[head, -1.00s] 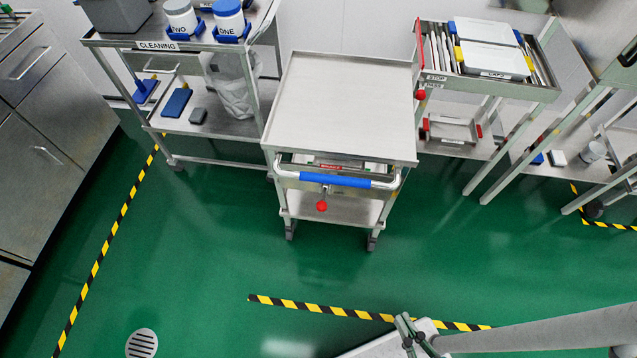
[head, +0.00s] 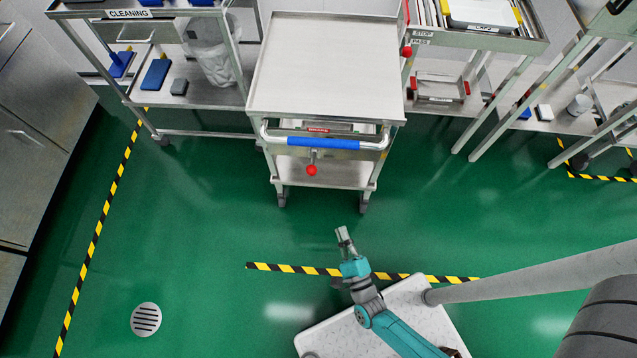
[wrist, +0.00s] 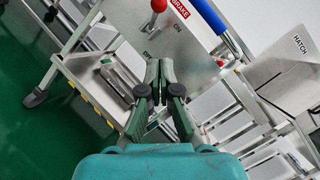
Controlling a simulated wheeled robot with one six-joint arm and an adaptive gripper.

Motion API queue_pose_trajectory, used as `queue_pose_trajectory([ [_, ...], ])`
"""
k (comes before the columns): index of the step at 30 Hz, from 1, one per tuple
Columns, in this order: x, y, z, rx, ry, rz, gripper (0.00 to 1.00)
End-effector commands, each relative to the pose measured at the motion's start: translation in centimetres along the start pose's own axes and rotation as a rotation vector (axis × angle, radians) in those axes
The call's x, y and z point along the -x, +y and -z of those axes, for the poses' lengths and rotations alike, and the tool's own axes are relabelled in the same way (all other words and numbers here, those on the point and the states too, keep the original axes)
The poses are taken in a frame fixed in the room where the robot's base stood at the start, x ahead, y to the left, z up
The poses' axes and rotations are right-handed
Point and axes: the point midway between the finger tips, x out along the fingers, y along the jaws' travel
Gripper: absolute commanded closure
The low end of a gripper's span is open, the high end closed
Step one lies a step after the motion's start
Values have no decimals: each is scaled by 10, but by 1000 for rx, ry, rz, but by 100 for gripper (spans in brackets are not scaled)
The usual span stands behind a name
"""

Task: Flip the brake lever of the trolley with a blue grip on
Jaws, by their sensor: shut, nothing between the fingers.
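The trolley (head: 325,65) is a steel cart with a blue grip (head: 323,143) on its front handle bar. Its brake lever has a red ball knob (head: 311,170) hanging below the grip, under a red label. In the wrist view the red knob (wrist: 158,5) shows at the top, beside a plate marked ON, with the blue grip (wrist: 208,14) to its right. My gripper (head: 342,233) is shut and empty, in front of and below the trolley, apart from the lever. In the wrist view the closed fingers (wrist: 160,65) point toward the trolley, below the knob.
A cleaning rack (head: 195,131) stands left of the trolley. A steel rack (head: 505,45) with another red knob (head: 406,51) stands close on its right. Green floor (head: 215,230) with striped tape (head: 300,269) is clear in front of the trolley.

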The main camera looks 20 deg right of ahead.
Motion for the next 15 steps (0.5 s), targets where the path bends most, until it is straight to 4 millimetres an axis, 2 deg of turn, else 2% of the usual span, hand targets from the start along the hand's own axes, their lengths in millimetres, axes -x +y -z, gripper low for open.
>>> queue_pose_trajectory([
  [1, -11, 11, 2, -85, -1, 19, 100],
  [6, -31, 30, 9, -322, 0, 76, 100],
  [9, -36, 35, 10, -392, -2, 94, 100],
  [15, -46, 36, 12, -423, -2, 104, 100],
])
